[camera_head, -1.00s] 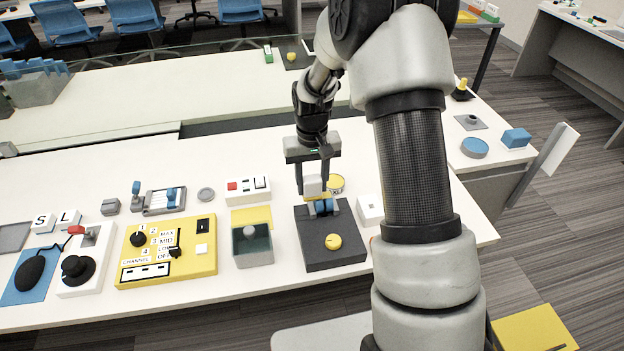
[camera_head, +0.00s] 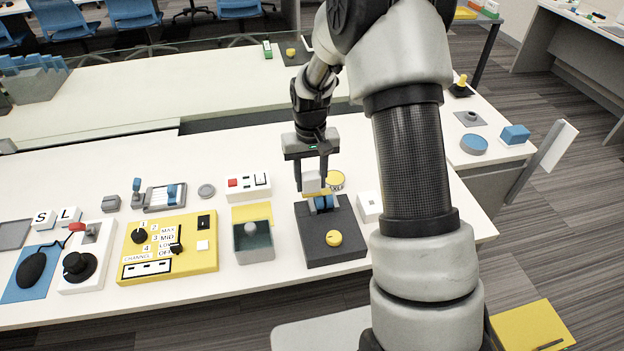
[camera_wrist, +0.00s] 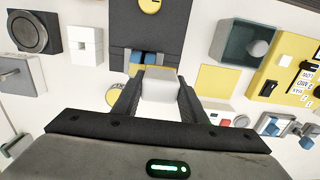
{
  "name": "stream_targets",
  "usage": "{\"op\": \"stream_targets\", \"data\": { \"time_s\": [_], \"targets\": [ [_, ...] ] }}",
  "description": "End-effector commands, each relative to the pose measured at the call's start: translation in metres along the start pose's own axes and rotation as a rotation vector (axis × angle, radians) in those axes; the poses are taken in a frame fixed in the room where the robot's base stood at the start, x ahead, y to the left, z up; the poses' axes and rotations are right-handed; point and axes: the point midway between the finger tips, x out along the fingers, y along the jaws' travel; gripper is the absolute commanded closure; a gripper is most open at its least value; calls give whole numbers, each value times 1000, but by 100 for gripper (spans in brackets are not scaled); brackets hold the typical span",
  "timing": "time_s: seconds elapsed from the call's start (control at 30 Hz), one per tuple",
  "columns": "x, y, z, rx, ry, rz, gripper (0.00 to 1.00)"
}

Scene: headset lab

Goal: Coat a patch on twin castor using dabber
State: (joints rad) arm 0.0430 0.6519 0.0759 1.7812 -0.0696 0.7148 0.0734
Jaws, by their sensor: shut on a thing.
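My gripper (camera_head: 312,182) is shut on the dabber (camera_head: 312,184), a pale block with a yellow edge at its lower end. The pale block also shows between my fingers in the wrist view (camera_wrist: 160,86). The twin castor (camera_head: 325,204) has blue wheels and sits at the back of a dark base (camera_head: 345,249). Its wheels show just past the dabber in the wrist view (camera_wrist: 149,58). The dabber is right over the castor's back part. I cannot tell whether they touch. The dabber's underside and any coating are hidden.
A yellow knob (camera_head: 333,238) sits on the base's front part. A round yellow-topped tin (camera_head: 336,179) stands close behind, and a white block (camera_head: 369,207) to the right. A grey open box (camera_head: 254,252) and a yellow control panel (camera_head: 192,263) are to the left.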

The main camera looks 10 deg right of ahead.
Motion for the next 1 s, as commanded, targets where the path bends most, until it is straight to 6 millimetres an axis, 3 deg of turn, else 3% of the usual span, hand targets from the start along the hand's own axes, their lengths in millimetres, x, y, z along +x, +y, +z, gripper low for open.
{"op": "stream_targets", "data": {
  "time_s": [0.03,0.6,1.0],
  "targets": [
    [-21,1,-2,2,10,1,82],
    [-68,1,-2,2,6,1,82],
    [-74,1,-2,2,5,1,82]
  ]
}}
